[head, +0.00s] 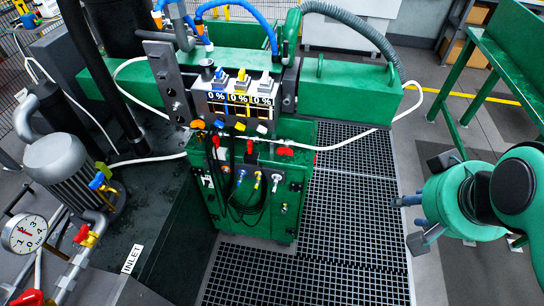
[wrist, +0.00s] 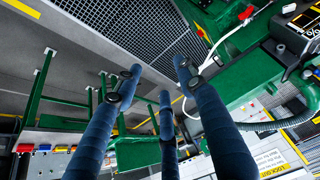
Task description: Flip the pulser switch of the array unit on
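A green cabinet (head: 250,205) stands at the centre of the head view. It carries a panel with several "0 %" displays (head: 238,98) and coloured knobs above them. Its front has small levers and switches, including a red one (head: 285,151). I cannot read a label that marks the array unit or its pulser switch. My gripper (head: 405,222) is at the right of the head view, over the floor and well apart from the cabinet. In the wrist view its blue fingers (wrist: 158,80) are spread and empty. Part of the display panel shows at that view's top right (wrist: 306,20).
A floor grating (head: 350,200) lies between the cabinet and my gripper. A green bench (head: 510,60) stands at the right. A motor (head: 65,170) and a gauge (head: 24,233) are at the left.

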